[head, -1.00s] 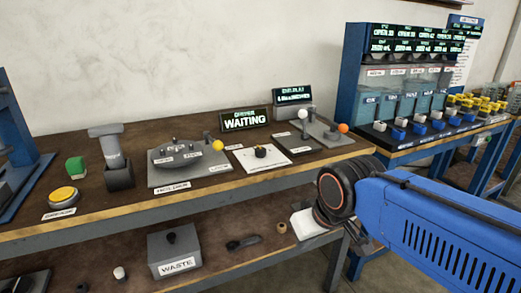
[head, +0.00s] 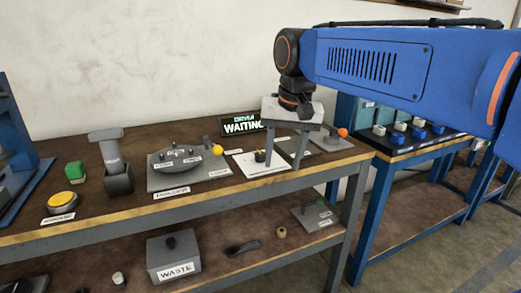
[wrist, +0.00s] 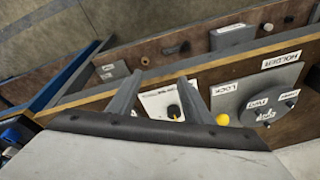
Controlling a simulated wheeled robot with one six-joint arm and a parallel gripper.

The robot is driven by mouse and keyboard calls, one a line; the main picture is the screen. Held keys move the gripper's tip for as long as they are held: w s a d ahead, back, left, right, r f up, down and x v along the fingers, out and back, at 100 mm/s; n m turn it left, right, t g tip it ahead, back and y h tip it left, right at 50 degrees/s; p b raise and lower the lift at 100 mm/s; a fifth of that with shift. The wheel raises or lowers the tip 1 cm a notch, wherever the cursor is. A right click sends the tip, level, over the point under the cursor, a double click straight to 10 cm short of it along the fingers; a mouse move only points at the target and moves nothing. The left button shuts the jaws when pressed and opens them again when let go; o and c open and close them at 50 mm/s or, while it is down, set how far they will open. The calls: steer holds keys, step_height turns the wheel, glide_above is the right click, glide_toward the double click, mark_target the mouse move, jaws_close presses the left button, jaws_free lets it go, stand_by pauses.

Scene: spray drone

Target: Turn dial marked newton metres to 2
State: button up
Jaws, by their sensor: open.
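A small dark dial (head: 260,156) with a yellowish mark stands on a white plate (head: 246,166) on the bench top. I cannot read the plate's markings or the dial's setting. The dial also shows in the wrist view (wrist: 173,110), between my fingers in the picture. My gripper (head: 283,167) is open and empty, with its fingers pointing down at the right part of the white plate. The left finger overlaps the dial's right side in the head view. I cannot tell whether it touches.
A grey holder (head: 162,183) with a yellow ball-ended lever (head: 218,149) stands left of the plate. An orange ball knob (head: 343,132) is to the right. A waste box (head: 173,254) sits on the lower shelf.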

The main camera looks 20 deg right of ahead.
mark_target(260, 153)
steer(key=w+r+m+g, duration=0.3)
steer(key=w+r+m, duration=0.3)
steer(key=w+r, duration=0.8)
steer(key=f, duration=1.8)
steer(key=shift+w+f, duration=0.2)
steer(key=shift+w, duration=0.1)
steer(key=c, duration=1.1)
